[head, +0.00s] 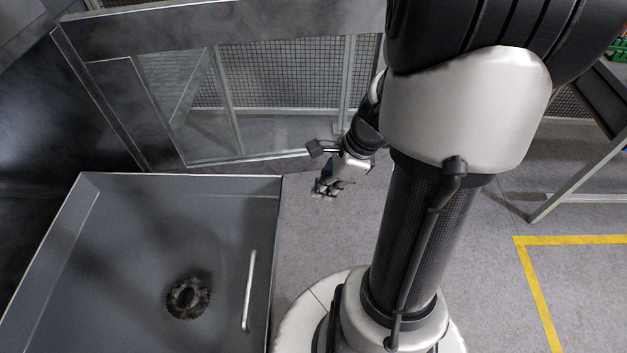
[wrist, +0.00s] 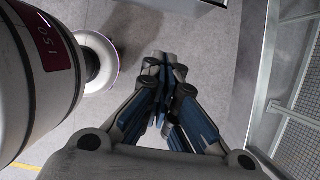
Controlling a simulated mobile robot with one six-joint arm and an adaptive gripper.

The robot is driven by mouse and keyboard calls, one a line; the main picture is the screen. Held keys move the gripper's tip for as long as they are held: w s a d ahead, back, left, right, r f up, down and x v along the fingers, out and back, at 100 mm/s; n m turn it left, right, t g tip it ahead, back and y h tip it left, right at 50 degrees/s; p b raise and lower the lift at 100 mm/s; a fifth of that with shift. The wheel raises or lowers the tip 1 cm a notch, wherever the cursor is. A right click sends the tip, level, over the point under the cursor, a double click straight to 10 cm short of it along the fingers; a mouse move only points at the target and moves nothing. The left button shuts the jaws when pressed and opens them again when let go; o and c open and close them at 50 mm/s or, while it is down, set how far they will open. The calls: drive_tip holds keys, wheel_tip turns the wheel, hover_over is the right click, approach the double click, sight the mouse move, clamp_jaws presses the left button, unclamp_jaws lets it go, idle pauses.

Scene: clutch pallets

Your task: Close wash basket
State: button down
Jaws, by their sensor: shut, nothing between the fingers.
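The wash basket (head: 233,187) is a grey open-topped metal box at the lower left of the head view. A dark toothed ring (head: 187,298) lies on its floor, and a pale bar handle (head: 249,290) shows at its right side. My gripper (head: 324,190) is beyond the basket's far right corner, apart from it, over bare floor. In the wrist view, my gripper (wrist: 166,62) has its blue-sided fingers together with nothing between them. The basket's near end is cut off by the frame.
A metal-framed door with a window (head: 275,95) stands behind the basket and gripper. A dark cabinet wall (head: 30,130) is at left. Yellow floor lines (head: 540,290) and a table leg (head: 575,180) are at right. Grey floor between is clear.

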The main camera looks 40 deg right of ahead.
drive_tip(key=w+a+f+b, duration=0.3)
drive_tip(key=w+a+f, duration=0.1)
drive_tip(key=a+f, duration=0.1)
drive_tip(key=shift+w+f+b, duration=0.15)
drive_tip(key=shift+f+b, duration=0.25)
drive_tip(key=shift+f, duration=0.35)
